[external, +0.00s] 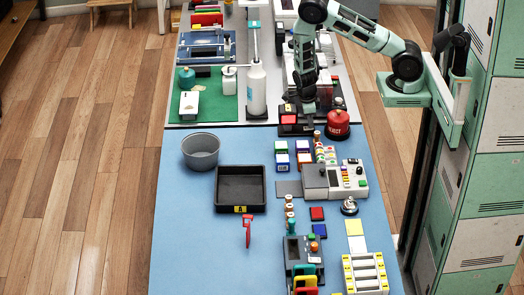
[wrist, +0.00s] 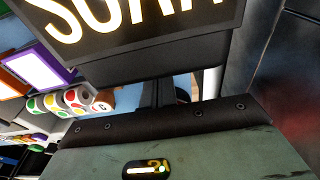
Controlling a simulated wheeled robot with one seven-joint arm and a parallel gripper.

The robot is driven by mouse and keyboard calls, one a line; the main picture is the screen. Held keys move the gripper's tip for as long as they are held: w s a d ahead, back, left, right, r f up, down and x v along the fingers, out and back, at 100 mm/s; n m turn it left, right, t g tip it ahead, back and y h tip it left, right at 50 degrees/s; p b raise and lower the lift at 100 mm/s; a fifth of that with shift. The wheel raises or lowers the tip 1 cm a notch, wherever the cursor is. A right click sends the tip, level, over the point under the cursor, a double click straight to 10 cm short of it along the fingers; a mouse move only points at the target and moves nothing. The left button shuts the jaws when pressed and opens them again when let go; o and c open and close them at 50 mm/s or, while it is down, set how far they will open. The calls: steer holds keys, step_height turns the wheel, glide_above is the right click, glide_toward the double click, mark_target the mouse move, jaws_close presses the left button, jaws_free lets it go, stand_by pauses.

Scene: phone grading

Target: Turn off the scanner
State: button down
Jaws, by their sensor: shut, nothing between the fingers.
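A black panel with large glowing letters that seem to read SCAN (wrist: 140,45) fills the top of the wrist view, cut off by the frame; I take it to be the scanner's sign. In the external view a dark low device (external: 289,119), probably the scanner, sits at the seam of the grey and blue table parts. My gripper (external: 309,118) points down directly over or at it; I cannot tell if they touch. In the wrist view my gripper (wrist: 166,92) shows dark fingers, closed and empty, partly hidden by the panel.
Small coloured boxes (external: 281,147) and a grey console (external: 317,182) are in front. A white bottle (external: 256,90) stands to the left. Blue table around the black tray (external: 240,171) is mostly clear.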

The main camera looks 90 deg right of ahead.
steer(key=shift+s+f+b, duration=0.25)
steer(key=shift+f+b, duration=0.3)
steer(key=shift+r, duration=0.25)
steer(key=shift+p, duration=0.3)
